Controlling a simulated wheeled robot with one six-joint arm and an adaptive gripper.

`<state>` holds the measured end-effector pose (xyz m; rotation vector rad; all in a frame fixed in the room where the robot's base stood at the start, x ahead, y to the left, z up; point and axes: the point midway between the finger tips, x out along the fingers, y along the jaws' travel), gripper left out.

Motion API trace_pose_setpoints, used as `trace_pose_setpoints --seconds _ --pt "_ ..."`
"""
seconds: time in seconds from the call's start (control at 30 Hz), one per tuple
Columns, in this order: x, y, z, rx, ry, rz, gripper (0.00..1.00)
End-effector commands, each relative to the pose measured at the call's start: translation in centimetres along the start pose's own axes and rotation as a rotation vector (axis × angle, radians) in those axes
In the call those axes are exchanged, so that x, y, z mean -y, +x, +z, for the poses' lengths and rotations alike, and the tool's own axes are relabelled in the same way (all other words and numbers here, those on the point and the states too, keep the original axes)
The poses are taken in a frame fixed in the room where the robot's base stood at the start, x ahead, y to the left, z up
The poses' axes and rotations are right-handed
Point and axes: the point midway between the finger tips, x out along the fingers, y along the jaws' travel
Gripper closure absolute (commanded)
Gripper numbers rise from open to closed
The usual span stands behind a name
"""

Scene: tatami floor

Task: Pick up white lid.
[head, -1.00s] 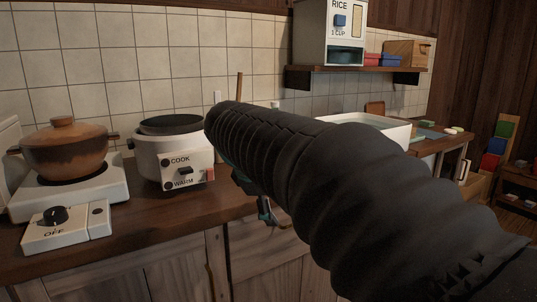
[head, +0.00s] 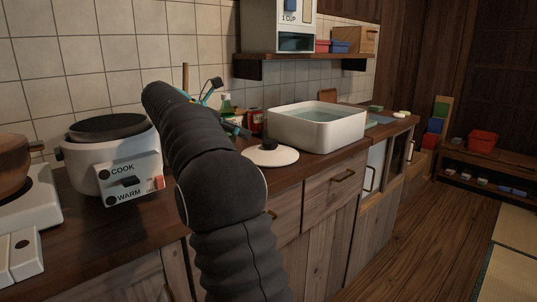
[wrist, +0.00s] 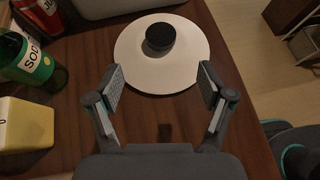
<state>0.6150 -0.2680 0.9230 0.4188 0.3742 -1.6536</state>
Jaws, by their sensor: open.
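The white lid (head: 270,155) is a round disc with a dark knob, lying flat on the wooden counter in front of the white basin. In the wrist view the lid (wrist: 135,58) lies just beyond my gripper (wrist: 155,88), with its knob (wrist: 160,38) ahead of and between the two fingers. The fingers are spread wide and hold nothing. In the head view my arm hides most of my gripper, and a bit of it shows above the counter left of the lid.
A white basin (head: 318,126) stands behind the lid. A green bottle (wrist: 30,62), a red container (wrist: 40,15) and a yellow box (wrist: 25,124) stand left of my gripper. A rice cooker (head: 110,150) is further left. The counter's edge runs close on the right in the wrist view.

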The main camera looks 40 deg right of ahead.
Motion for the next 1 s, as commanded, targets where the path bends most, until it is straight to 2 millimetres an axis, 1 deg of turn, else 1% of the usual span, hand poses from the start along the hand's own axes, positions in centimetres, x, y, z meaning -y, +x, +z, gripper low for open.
trace_pose_setpoints --seconds 0.03,0.1,0.23,0.3,0.57,0.83,0.9,1.0 --pt "0.1 1.2 -0.1 0.000 0.000 -0.004 0.20" --pt "0.1 2.4 -0.1 -0.001 0.001 -0.003 0.20" --pt "0.0 4.2 -0.1 -0.001 0.000 -0.001 0.20" --pt "0.0 4.9 -0.1 -0.001 0.000 0.001 0.20" --pt "0.0 6.0 -0.1 -0.002 0.000 0.002 0.20" --pt "0.1 9.6 0.1 -0.002 0.000 0.001 0.20" --pt "0.1 10.3 0.1 -0.002 0.001 0.002 0.20" --pt "0.1 10.6 0.2 -0.002 0.001 0.004 0.20"
